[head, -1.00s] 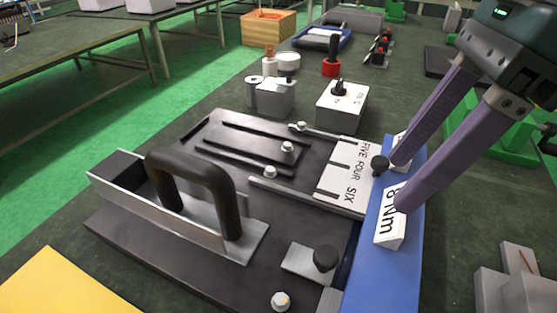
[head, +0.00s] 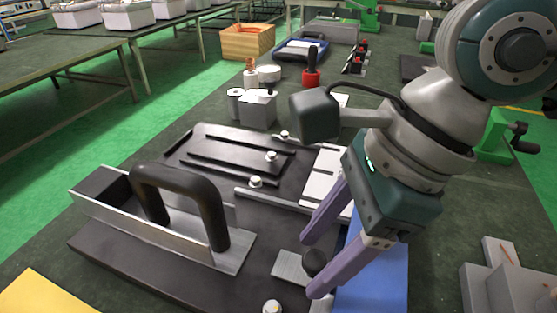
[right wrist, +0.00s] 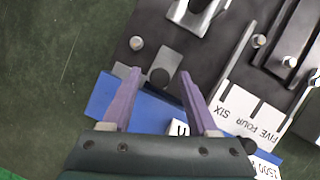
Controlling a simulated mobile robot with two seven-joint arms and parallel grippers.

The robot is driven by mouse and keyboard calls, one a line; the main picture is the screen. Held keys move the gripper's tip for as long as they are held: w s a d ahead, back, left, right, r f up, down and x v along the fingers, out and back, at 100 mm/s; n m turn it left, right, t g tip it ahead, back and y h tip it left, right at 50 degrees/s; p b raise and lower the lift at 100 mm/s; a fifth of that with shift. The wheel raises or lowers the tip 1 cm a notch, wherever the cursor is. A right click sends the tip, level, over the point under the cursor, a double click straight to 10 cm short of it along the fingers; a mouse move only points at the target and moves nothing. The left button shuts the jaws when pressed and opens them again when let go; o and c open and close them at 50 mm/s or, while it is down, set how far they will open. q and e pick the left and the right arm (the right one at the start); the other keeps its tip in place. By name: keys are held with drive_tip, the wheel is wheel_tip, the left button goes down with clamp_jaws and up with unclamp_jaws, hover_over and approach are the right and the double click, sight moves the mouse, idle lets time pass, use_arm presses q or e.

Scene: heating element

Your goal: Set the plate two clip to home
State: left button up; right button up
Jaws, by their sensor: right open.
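A small metal clip plate (head: 290,266) with a round black knob (head: 314,262) lies at the near end of the black fixture (head: 150,262). In the right wrist view the clip plate (right wrist: 168,57) and knob (right wrist: 158,77) also show. My right gripper (head: 310,266) is open, its purple fingers on either side of this knob; I cannot tell whether they touch it. A white slotted plate (head: 322,180) marked FIVE FOUR SIX lies further back, partly hidden by my arm; its lettering shows in the right wrist view (right wrist: 245,118). No writing names which clip is plate two. My left gripper is not in view.
A black handle (head: 180,195) on a metal channel stands left of the clip. Several bolts (head: 271,156) rise from the fixture. A blue strip (head: 380,280) runs along its right side. Grey blocks (head: 500,290) stand at the right, with bare dark tabletop (head: 435,260) between.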

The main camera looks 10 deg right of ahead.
drive_tip(key=shift+c, duration=0.4)
clamp_jaws()
idle(0.9)
